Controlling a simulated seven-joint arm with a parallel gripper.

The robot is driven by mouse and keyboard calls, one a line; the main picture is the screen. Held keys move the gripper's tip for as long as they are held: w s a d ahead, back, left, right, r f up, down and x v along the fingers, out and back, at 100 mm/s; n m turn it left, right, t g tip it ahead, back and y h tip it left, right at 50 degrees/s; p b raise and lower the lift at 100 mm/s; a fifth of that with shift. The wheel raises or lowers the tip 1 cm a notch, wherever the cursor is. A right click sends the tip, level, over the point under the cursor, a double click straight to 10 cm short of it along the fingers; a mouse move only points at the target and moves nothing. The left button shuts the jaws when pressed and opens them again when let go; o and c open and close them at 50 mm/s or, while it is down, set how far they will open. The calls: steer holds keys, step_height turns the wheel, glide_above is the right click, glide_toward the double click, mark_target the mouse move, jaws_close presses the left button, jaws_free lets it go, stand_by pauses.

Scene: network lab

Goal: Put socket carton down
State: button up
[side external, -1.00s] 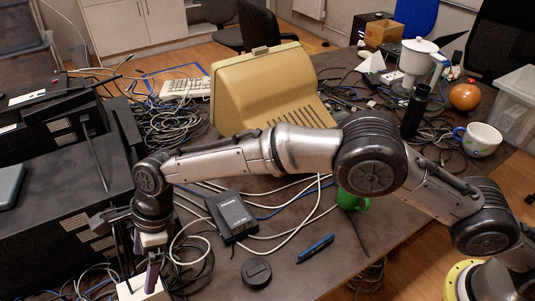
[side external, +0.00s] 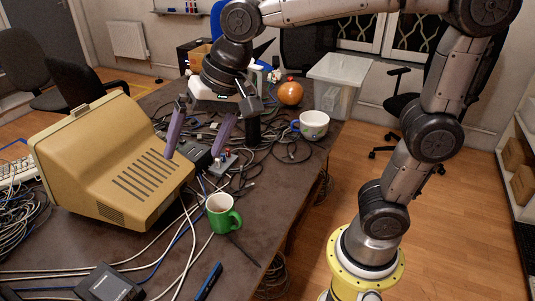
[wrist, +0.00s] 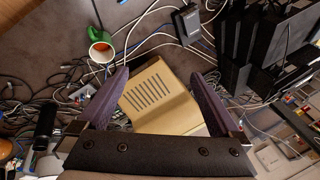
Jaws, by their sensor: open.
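My gripper (side external: 193,156) is open in the side view, its two purple fingers pointing down above the cluttered table, right of the beige monitor (side external: 112,160). In the wrist view my gripper (wrist: 160,73) has its fingers spread with nothing held between them, and the monitor (wrist: 160,98) lies in view beyond the gap. I cannot identify the socket carton with certainty. A brown open box (side external: 200,54) stands at the back of the table, partly behind my arm. A small grey box (side external: 222,164) sits below the right finger.
A green mug (side external: 222,213) stands near the table's front edge, with a white mug (side external: 313,125) and an orange round pot (side external: 290,93) farther right. A black adapter (side external: 110,284) lies at the front left. Cables cover much of the table.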

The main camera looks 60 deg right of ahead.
steer(key=s+d+f+n+h, duration=0.1)
steer(key=s+d+f+n, duration=0.1)
steer(key=s+d, duration=0.3)
steer(key=s+d+f+n+t+h, duration=0.1)
steer(key=s+d+f+n, duration=0.2)
steer(key=s+d, duration=0.3)
steer(key=s+n, duration=0.1)
steer(key=s, duration=0.4)
steer(key=shift+d+f, duration=0.15)
steer(key=shift+d, duration=0.05)
